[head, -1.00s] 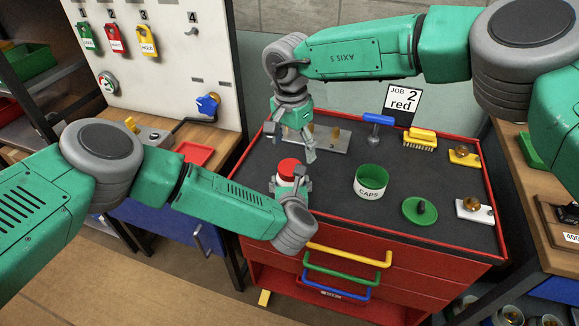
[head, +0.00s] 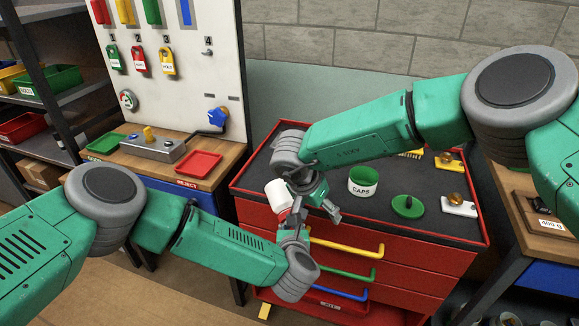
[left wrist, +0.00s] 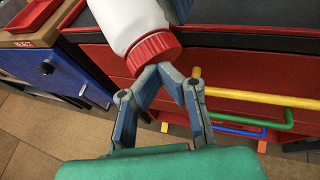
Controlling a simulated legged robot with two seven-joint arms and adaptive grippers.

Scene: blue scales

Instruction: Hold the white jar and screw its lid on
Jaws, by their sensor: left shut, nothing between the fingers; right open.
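The white jar (head: 278,192) is tilted in front of the red chest's near left edge. In the left wrist view, the jar's white body (left wrist: 126,20) is at the top and its red lid (left wrist: 153,53) points down and to the right. The lid is on the jar's end; I cannot tell how tightly. My left gripper (left wrist: 170,72) is shut and empty, with its fingertips just below the lid. My right gripper (head: 328,207) is open beside the jar, on its right. Whether its fingers touch the jar is hidden.
A green CAPS cup (head: 363,182) and a green knobbed lid (head: 407,206) stand on the red chest's dark top. The yellow drawer handle (head: 346,248) juts out near my left gripper. A red tray (head: 199,163) lies on the bench to the left.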

